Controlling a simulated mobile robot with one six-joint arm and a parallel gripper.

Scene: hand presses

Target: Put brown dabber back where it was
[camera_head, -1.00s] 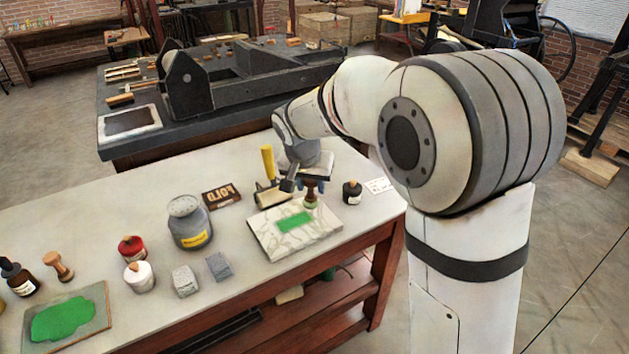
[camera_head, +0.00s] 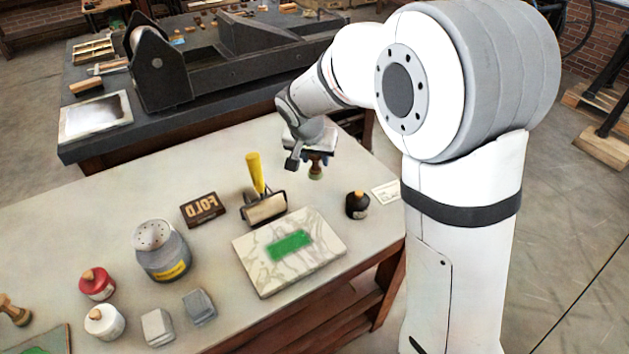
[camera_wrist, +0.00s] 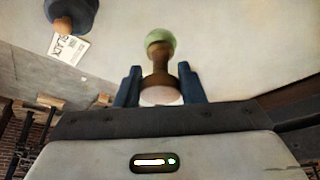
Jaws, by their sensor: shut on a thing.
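My gripper (camera_head: 315,157) is shut on the brown dabber (camera_head: 316,172), holding it upright with its pad down, behind the marble slab near the table's far edge. In the wrist view the dabber (camera_wrist: 159,68) sits between my blue fingers (camera_wrist: 158,88), with its brown handle and green-tinted pad. The gap between pad and table is hard to judge. The marble slab (camera_head: 325,248) has a green ink patch (camera_head: 289,245) on top.
A yellow-handled roller (camera_head: 264,206) stands behind the slab. A dark bottle (camera_head: 357,206) and a white card (camera_head: 386,194) are at the right. A FOLD block (camera_head: 203,209), a grey tin (camera_head: 161,252) and a red jar (camera_head: 96,284) are left. Another wooden-handled dabber (camera_head: 14,310) lies far left.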

